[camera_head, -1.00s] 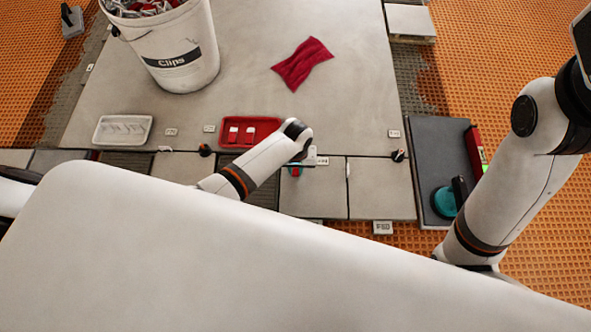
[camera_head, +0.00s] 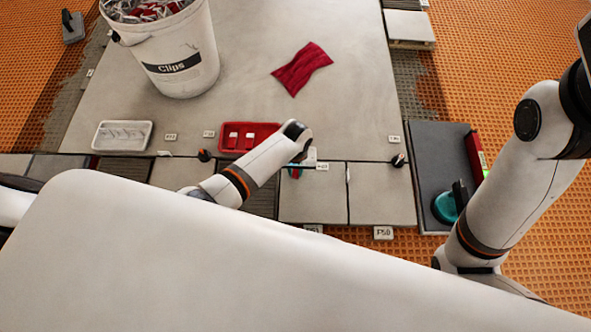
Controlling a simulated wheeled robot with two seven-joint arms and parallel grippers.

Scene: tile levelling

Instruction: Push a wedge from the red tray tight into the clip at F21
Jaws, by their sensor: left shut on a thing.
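The red tray (camera_head: 276,128) lies on the grey slab left of centre, with a couple of small white-topped pieces (camera_head: 240,135) in it. My left gripper (camera_head: 297,168) is just right of and below the tray, over the joint between the slab and the front tiles. It is shut on a small piece, mostly hidden; a bit of red and teal (camera_head: 295,174) shows at its fingertips. A small label (camera_head: 322,166) stands right beside it, too small to read surely. The clip there is hidden by my gripper. My right arm is at the right; its gripper is out of sight.
A white Clips bucket (camera_head: 178,65), a white tray (camera_head: 123,135) and a red cloth (camera_head: 302,67) are on the slab. Dark-capped pieces (camera_head: 204,155) (camera_head: 398,161) stand along the joint. A dark board (camera_head: 430,150) with a teal disc (camera_head: 445,207) lies right.

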